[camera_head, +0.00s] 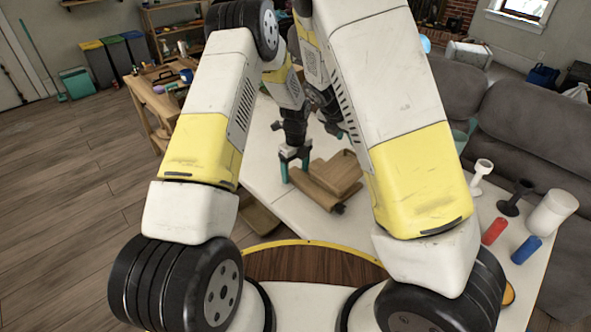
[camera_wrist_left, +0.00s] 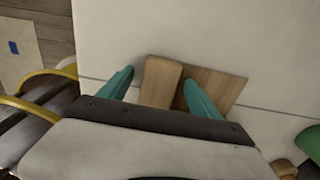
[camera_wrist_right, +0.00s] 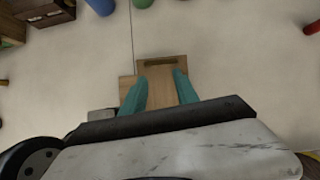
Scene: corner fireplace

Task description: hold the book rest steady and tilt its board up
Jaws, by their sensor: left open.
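The wooden book rest (camera_head: 335,173) lies on the pale table, with a thick bar along its left side and a flat board (camera_wrist_left: 216,88) beside it. My left gripper (camera_head: 294,168) is at the bar's far left end. In the left wrist view, its open teal fingers stand on either side of the bar (camera_wrist_left: 160,82), with gaps visible. My right gripper (camera_wrist_right: 162,76) is mostly hidden behind my right arm in the head view. In the right wrist view, its fingers are apart over the board, which has a dark slot near its far edge. Contact there cannot be told.
On the table's right are a white cup-like stand (camera_head: 481,176), a black stand (camera_head: 515,197), a white cylinder (camera_head: 552,212), a red cylinder (camera_head: 494,231) and a blue cylinder (camera_head: 525,250). A grey sofa (camera_head: 535,130) borders that side. A cluttered wooden bench (camera_head: 150,98) stands at left.

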